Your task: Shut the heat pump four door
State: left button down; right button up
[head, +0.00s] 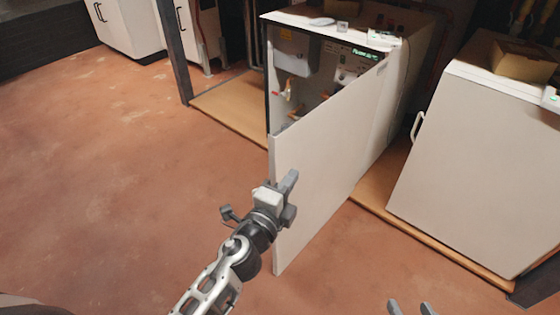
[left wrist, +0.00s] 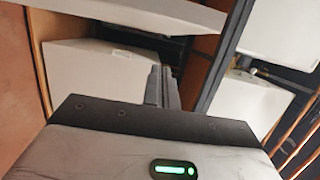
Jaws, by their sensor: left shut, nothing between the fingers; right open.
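The heat pump (head: 296,52) in the middle of the head view has its front open, with pipes, a grey box and a small green display showing inside. Its white door (head: 325,165) stands swung outward toward me, hinged on the right side. My left gripper (head: 290,180) is shut and empty, in front of the door's face near its free edge in the head view; I cannot tell whether it touches. Its shut fingers also show in the left wrist view (left wrist: 162,87). My right gripper (head: 411,308) is open at the bottom edge, only its fingertips in view.
Another white heat pump (head: 480,165) with a handle and a cardboard box (head: 525,61) on top stands to the right. White cabinets (head: 130,25) and a dark post (head: 174,50) are at the back left. The reddish floor (head: 130,190) at left is clear.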

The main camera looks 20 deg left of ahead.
aim_at(280, 166)
pick_arm(q)
jog(key=shift+w+a+p, duration=0.3)
jog(key=shift+w+a, duration=1.45)
jog(key=shift+w, duration=0.1)
